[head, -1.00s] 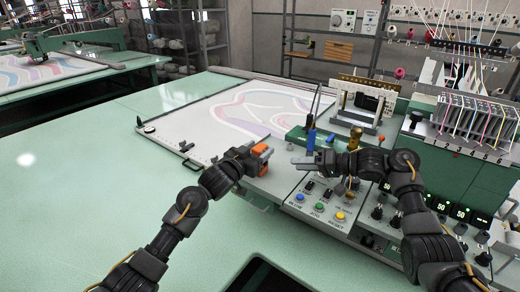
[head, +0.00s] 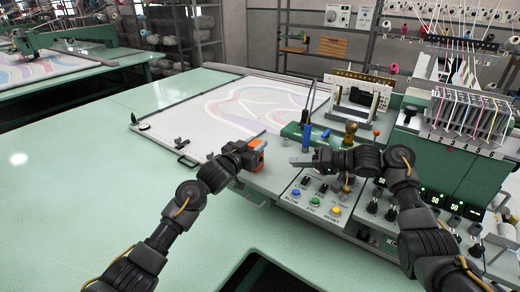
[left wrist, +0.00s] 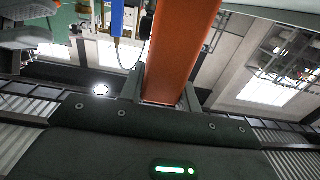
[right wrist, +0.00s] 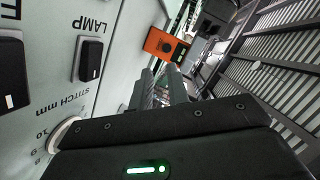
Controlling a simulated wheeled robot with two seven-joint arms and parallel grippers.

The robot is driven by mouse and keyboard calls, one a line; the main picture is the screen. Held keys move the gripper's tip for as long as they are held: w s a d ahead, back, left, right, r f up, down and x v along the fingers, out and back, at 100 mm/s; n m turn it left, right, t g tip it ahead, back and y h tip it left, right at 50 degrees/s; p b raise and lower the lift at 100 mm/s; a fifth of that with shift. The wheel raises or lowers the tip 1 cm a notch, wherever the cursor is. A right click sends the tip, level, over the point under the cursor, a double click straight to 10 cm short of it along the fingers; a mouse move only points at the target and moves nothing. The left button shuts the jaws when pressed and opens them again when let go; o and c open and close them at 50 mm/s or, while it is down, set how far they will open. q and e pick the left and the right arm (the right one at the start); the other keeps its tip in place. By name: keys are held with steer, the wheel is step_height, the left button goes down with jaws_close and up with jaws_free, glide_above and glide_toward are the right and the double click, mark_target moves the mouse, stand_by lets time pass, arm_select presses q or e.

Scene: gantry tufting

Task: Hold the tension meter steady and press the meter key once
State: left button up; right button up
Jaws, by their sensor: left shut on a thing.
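The tension meter is a small orange block with dark parts (head: 257,144). My left gripper (head: 250,155) is shut on it and holds it above the front edge of the machine bed. In the left wrist view its orange body (left wrist: 180,50) fills the space between the fingers. My right gripper (head: 296,160) points left at the meter, with a small gap between. Its fingertips (right wrist: 160,73) appear just below the meter in its wrist view; whether they touch each other is unclear.
The control panel (head: 312,210) with blue, green and yellow buttons lies below my right gripper. Blue-handled tools (head: 307,130) and a brass knob (head: 350,132) stand behind it. The white tufting cloth (head: 215,115) lies behind the meter. The green tabletop (head: 80,190) at left is clear.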

steer(key=d, duration=0.1)
steer(key=s+d+h, duration=0.1)
steer(key=s+d+m+t+h, duration=0.1)
steer(key=shift+s+d+f, duration=0.1)
steer(key=shift+s+f, duration=0.15)
steer(key=shift+f, duration=0.05)
jaws_close()
steer(key=s+r+m, duration=0.1)
steer(key=m, duration=0.1)
steer(key=s+a+r+m+t+h, duration=0.1)
steer(key=s+r+m, duration=0.1)
steer(key=m, duration=0.1)
steer(key=shift+s+a+r+m+t, duration=0.1)
steer(key=shift+a+r+m+t, duration=0.1)
steer(key=shift+m+t, duration=0.1)
steer(key=shift+a+r+m, duration=0.1)
steer(key=shift+r+m, duration=0.05)
steer(key=shift+m, duration=0.7)
steer(key=shift+r+m, duration=0.15)
steer(key=shift+m, duration=0.7)
glide_toward(263, 160)
steer(key=x, duration=0.5)
steer(key=shift+s+a+f, duration=0.15)
steer(key=shift+f, duration=0.05)
steer(key=shift+w+a+f, duration=0.1)
steer(key=shift+w+a, duration=0.3)
steer(key=shift+a, duration=0.05)
